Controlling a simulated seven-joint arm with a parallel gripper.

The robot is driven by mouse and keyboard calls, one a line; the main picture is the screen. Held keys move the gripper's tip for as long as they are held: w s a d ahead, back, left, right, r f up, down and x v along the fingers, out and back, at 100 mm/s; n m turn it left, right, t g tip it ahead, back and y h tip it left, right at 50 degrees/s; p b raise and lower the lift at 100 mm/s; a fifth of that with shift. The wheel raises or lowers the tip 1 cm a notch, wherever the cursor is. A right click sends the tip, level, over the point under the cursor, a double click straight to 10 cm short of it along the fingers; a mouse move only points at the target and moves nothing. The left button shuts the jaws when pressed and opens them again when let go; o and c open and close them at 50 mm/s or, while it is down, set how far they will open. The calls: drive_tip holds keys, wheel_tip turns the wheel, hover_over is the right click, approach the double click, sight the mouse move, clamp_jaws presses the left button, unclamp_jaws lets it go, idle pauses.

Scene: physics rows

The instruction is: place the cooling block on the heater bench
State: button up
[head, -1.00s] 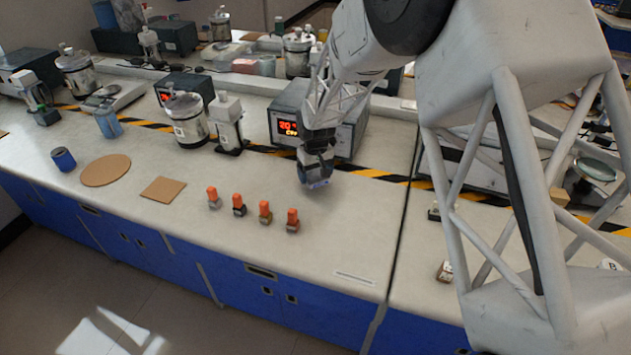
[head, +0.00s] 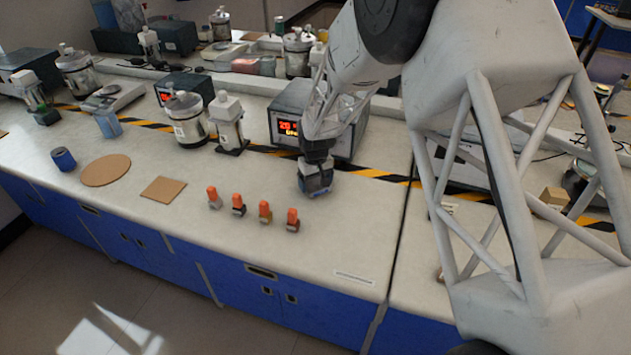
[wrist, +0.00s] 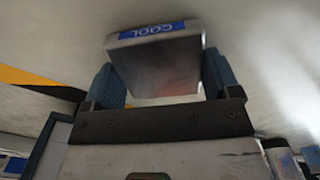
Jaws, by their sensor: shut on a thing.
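The cooling block (wrist: 160,68) is a silver metal block with a blue "COOL" label. In the wrist view it sits between the blue fingers of my gripper (wrist: 160,85), which is shut on it. In the head view my gripper (head: 316,186) points down low over the white bench (head: 350,225), in front of a grey box with a red lit display (head: 287,130). The block is hard to make out there, and I cannot tell whether it touches the surface. No label in view marks which thing is the heater bench.
Several orange-topped small pieces (head: 264,211) stand in a row left of my gripper. A square brown pad (head: 163,190) and a round one (head: 106,170) lie further left. Yellow-black tape (head: 380,175) runs behind.

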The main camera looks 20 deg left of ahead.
sight(316, 183)
drive_tip(key=o, duration=1)
drive_tip(key=shift+f, duration=0.1)
wheel_tip(316, 183, up, 12)
idle(0.5)
drive_tip(key=shift+d+r, duration=0.1)
drive_tip(key=shift+r, duration=0.15)
